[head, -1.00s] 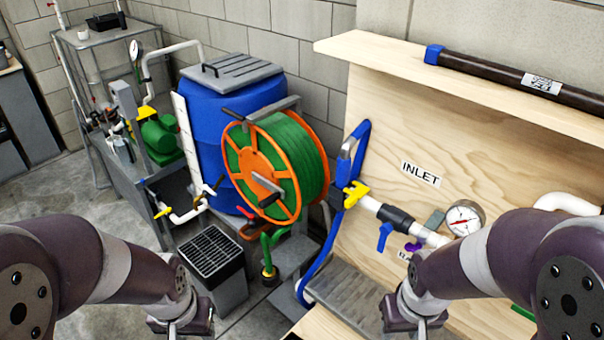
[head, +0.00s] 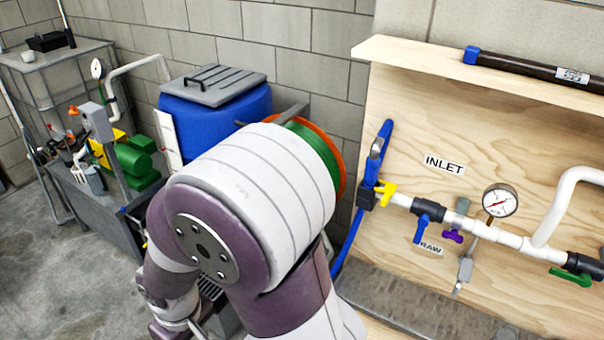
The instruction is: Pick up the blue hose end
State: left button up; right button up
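A blue hose (head: 344,252) runs up the left edge of the wooden panel. Its upper part bends over near the top, and the blue hose end (head: 372,170) shows there with a grey fitting. It stands close beside the yellow-handled valve at the left end of the white inlet pipe (head: 400,200); I cannot tell whether they touch. One arm, seemingly my left, fills the lower middle, left of the hose. Its wrist is at the lower left and its gripper fingers are not clearly visible, so opening and contents cannot be told. My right gripper is out of view.
My raised arm covers most of the hose reel (head: 318,150) and part of the blue barrel (head: 215,105). The wooden panel (head: 400,110) carries a gauge (head: 499,200), several valves and a shelf with a dark pipe (head: 530,68). A grey bench (head: 105,210) stands left. Floor is open at far left.

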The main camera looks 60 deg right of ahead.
aim_at(372, 165)
jog(key=i+z, duration=0.3)
jog(key=z, duration=0.15)
jog(key=i+j+z, duration=0.15)
jog(key=i+z, duration=0.25)
jog(key=i+j+z, duration=0.2)
jog(key=z, duration=0.25)
